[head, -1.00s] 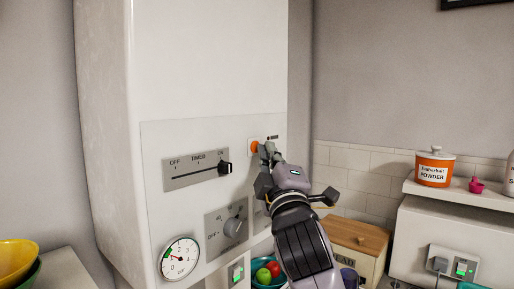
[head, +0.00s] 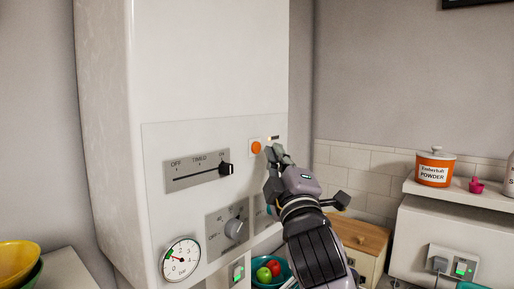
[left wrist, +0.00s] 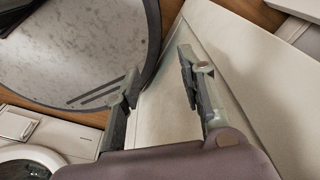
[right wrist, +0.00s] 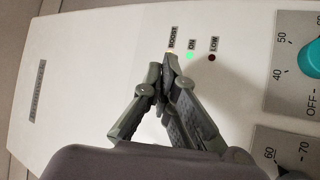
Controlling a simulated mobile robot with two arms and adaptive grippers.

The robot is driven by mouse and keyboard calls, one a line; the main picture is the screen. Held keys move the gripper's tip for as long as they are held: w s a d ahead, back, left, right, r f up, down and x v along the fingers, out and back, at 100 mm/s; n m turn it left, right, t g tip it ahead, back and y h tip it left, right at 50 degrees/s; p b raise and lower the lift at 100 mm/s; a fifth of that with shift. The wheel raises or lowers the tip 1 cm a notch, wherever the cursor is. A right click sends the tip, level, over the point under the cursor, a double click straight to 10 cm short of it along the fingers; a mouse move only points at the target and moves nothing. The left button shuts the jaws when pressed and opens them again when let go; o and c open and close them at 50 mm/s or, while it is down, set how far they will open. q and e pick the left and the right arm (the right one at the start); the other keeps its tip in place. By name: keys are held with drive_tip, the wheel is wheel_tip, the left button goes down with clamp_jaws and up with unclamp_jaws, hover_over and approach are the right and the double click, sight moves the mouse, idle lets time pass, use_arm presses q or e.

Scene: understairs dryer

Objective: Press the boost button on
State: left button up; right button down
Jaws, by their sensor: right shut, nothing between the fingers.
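In the right wrist view the light by the BOOST label (right wrist: 173,38) is pale and bright, partly behind my fingertips; the orange button is hidden there. My right gripper (head: 272,152) is shut and empty, just right of the button, which is clear of it in the head view. It also shows in the right wrist view (right wrist: 165,65). My left gripper (left wrist: 160,80) is open and empty, away from the panel.
The panel holds an OFF–TIMED–ON slider (head: 225,169) with its knob at ON, a dial (head: 235,229) and a pressure gauge (head: 180,259). A green light (right wrist: 190,56) shows at ON; LOW (right wrist: 211,58) is dark. A fruit bowl (head: 262,282) and wooden-lidded box (head: 362,236) stand below.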

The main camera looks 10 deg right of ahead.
drive_tip(key=shift+s+d+p, duration=0.25)
drive_tip(key=shift+s+d, duration=0.6)
drive_tip(key=shift+s, duration=0.2)
drive_tip(key=shift+s+d+p, duration=0.2)
drive_tip(key=shift+s+d, duration=0.6)
drive_tip(key=shift+s, duration=0.2)
